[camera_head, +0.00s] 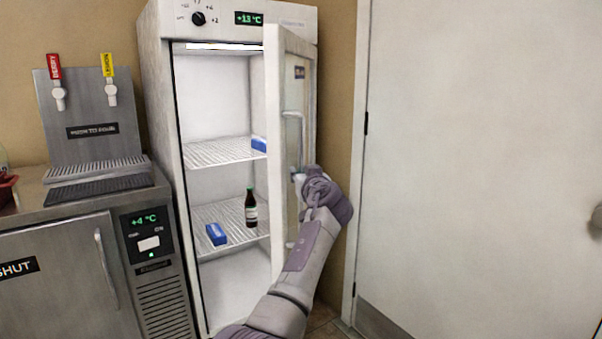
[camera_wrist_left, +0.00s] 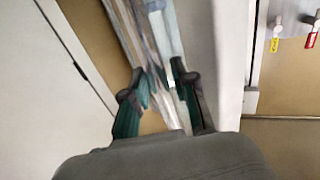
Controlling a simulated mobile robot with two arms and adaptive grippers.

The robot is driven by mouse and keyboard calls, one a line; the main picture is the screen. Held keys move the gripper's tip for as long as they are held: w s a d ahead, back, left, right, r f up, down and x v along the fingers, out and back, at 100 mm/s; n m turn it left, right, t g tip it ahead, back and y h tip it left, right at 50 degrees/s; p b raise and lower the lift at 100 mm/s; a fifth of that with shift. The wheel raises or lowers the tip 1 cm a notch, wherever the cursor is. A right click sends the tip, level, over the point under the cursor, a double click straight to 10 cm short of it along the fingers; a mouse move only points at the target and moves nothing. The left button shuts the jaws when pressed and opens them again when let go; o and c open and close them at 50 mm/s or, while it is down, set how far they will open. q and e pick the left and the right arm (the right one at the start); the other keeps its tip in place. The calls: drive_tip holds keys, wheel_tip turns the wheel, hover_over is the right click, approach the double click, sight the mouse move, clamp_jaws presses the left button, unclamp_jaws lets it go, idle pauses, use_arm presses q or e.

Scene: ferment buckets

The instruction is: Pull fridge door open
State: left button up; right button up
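The tall white fridge (camera_head: 215,110) stands in the middle of the head view. Its door (camera_head: 275,120) is swung open on the right side and stands out from the body, showing the inside. A pale bar handle (camera_head: 291,116) runs down the door's outer face and also shows in the left wrist view (camera_wrist_left: 162,40). My left gripper (camera_head: 299,178) is at the handle's middle. My right gripper is out of view.
Inside the fridge are a dark bottle (camera_head: 251,208) and blue boxes (camera_head: 216,234) on wire shelves. A steel counter with taps (camera_head: 92,130) stands at the left. A white room door (camera_head: 470,150) is close on the right.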

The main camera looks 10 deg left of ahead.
sight(302, 134)
use_arm(q)
drive_tip(key=shift+o, duration=0.7)
drive_tip(key=shift+s+r, duration=0.1)
drive_tip(key=shift+r, duration=0.05)
wheel_tip(302, 134, up, 10)
drive_tip(key=shift+f, duration=0.1)
